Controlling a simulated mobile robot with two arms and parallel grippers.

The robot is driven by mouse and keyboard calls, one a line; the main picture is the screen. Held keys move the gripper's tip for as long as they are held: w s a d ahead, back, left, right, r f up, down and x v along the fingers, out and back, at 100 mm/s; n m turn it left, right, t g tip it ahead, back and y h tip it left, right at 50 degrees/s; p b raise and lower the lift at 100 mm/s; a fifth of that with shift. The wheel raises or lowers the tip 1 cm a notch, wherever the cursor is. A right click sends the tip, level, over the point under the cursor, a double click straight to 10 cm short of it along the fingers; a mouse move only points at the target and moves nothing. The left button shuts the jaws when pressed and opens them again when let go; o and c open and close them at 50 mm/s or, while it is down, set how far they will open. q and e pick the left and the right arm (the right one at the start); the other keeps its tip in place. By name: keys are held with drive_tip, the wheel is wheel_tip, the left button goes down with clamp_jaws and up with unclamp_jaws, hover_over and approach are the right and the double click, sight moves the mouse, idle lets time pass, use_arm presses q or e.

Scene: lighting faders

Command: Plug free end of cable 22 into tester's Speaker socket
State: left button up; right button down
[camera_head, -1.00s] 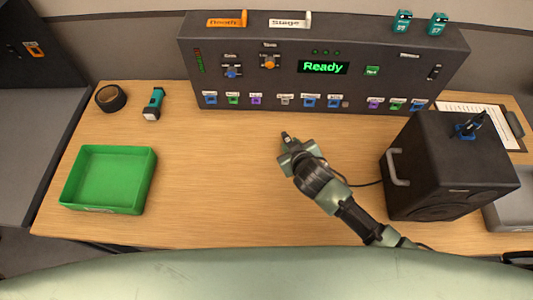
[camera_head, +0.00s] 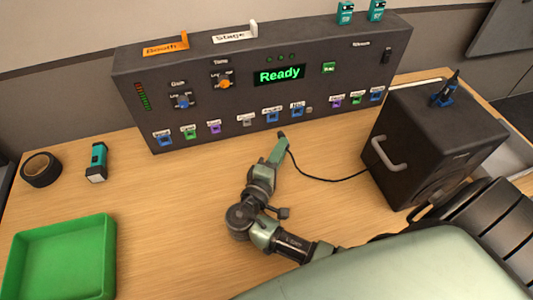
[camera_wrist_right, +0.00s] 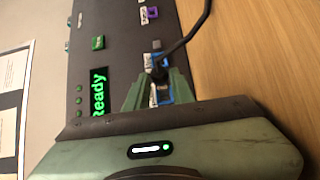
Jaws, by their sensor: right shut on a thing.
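The dark tester (camera_head: 225,85) stands at the back of the desk with a row of coloured, labelled sockets along its lower front. Its screen (camera_head: 279,75) reads "Ready". The socket labels are too small to tell which is Speaker. My right gripper (camera_head: 281,143) is shut on the dark cable end, just in front of the tester's blue sockets. The cable (camera_head: 335,180) runs from it to the speaker box (camera_head: 430,140). In the right wrist view, the black cable (camera_wrist_right: 192,40) bends away from the fingers, beside a blue socket (camera_wrist_right: 157,60). Contact with a socket cannot be told. My left gripper is not in view.
A green tray (camera_head: 62,258), a teal torch (camera_head: 97,162) and a black tape roll (camera_head: 41,169) lie at left. The desk between the tray and my right arm is clear.

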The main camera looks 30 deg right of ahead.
drive_tip(key=shift+w+d+r+b, duration=0.1)
drive_tip(key=shift+w+b, duration=0.2)
drive_tip(key=shift+w, duration=0.3)
drive_tip(key=shift+w+d+b, duration=0.15)
drive_tip(key=shift+w+b, duration=0.05)
drive_tip(key=shift+w, duration=0.4)
drive_tip(key=shift+w+d+b, duration=0.15)
drive_tip(key=shift+w+b, duration=0.05)
drive_tip(key=shift+w, duration=0.4)
drive_tip(key=shift+w+d, duration=0.2)
drive_tip(key=shift+w, duration=0.6)
drive_tip(key=shift+w+d+b, duration=0.2)
drive_tip(key=shift+w+b, duration=0.65)
drive_tip(key=shift+w, duration=0.15)
idle(0.3)
drive_tip(key=shift+r, duration=0.2)
idle(0.5)
drive_tip(key=c, duration=1.2)
unclamp_jaws()
drive_tip(key=shift+w, duration=0.1)
drive_tip(key=shift+o, duration=0.4)
drive_tip(key=shift+w+f, duration=0.1)
drive_tip(key=shift+f, duration=0.05)
